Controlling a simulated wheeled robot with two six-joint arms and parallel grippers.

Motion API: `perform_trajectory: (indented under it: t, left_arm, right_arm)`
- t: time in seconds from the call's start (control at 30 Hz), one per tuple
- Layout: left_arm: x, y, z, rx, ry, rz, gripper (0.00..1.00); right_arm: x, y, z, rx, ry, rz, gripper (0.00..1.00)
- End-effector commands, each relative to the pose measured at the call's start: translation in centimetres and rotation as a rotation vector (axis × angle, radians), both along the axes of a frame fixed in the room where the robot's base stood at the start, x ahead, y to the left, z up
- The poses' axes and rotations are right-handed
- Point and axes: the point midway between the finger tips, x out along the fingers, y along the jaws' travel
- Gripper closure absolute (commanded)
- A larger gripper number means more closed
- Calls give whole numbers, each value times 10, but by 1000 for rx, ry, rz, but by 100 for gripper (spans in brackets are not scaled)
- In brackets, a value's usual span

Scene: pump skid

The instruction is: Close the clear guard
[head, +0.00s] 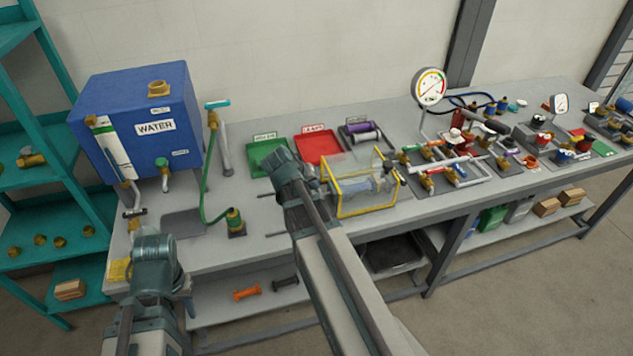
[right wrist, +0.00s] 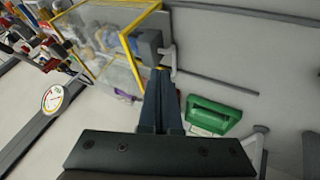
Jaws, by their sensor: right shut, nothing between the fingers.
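The clear guard (head: 350,207) has see-through panels with yellow edges and stands around a pump on the bench, right of the middle in the head view. Its yellow edge and clear panel (right wrist: 122,75) also show at the upper left of the right wrist view. I cannot tell its exact angle. My right gripper (head: 312,178) is at the guard's left side; in the right wrist view its fingers (right wrist: 160,75) are together and empty, their tips close by a blue-grey block (right wrist: 148,45) at the guard's corner. Contact is unclear. My left gripper (head: 153,250) is low at the left; its fingers are not clear.
A blue water tank (head: 140,110) stands at the bench's left. Green (head: 266,157), red (head: 318,146) and dark trays lie behind the guard. A pressure gauge (head: 430,86) and many valves and fittings crowd the right. Thin rods lie left of the guard.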

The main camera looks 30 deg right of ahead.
Motion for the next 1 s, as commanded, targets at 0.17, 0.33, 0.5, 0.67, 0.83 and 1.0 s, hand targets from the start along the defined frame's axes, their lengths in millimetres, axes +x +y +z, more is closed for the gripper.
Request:
perform_trajectory:
  t: [0.17,0.33,0.5,0.67,0.83,1.0]
  left_arm:
    - [0,0,28,0,0,-1,64]
    - [0,0,45,0,0,-1,64]
    - [0,0,53,0,0,-2,64]
    - [0,0,55,0,0,-2,64]
    - [0,0,54,0,0,-2,64]
    - [0,0,54,0,0,-2,64]
  right_arm:
    - [-7,16,28,-1,0,4,100]
    - [-12,29,45,1,0,4,100]
    - [-15,36,53,1,0,1,100]
    - [-15,38,55,1,-1,2,100]
    - [-15,39,54,1,-1,2,100]
    - [-16,42,53,4,3,7,100]
